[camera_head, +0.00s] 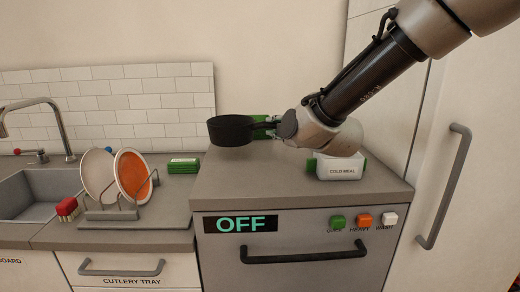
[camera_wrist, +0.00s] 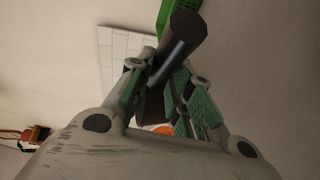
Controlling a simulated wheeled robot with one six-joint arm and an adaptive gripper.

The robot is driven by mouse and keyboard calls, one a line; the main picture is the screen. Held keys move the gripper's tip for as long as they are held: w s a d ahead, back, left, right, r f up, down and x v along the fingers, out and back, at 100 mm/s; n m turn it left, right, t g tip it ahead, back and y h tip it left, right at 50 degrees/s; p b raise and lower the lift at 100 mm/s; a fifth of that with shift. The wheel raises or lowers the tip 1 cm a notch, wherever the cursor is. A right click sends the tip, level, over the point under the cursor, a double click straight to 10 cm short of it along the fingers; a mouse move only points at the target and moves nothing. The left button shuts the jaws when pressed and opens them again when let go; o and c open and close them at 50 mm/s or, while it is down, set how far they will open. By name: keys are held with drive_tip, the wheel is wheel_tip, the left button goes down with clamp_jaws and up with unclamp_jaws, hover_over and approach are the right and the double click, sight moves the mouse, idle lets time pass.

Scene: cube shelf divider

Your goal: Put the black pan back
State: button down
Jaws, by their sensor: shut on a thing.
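The black pan (camera_head: 230,131) is in the air over the back left part of the grey counter (camera_head: 225,185) in the head view. It looks about level, with its handle pointing right. My gripper (camera_head: 272,128) is shut on the handle from the right. In the wrist view, a dark bar that looks like the handle (camera_wrist: 180,38) passes between the green-padded fingers of my gripper (camera_wrist: 165,92). The pan's bowl is not clear in that view. No place for the pan is plain to see in either view.
A white box labelled COLD MEAL (camera_head: 340,170) stands on the counter under my arm. A dish rack (camera_head: 112,213) with two plates, a green stack (camera_head: 183,166) and a sink (camera_head: 40,196) are at left. A tall door (camera_head: 460,190) is at right.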

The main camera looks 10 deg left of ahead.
drive_tip(key=shift+f, duration=3.15)
drive_tip(key=c, duration=1.3)
unclamp_jaws()
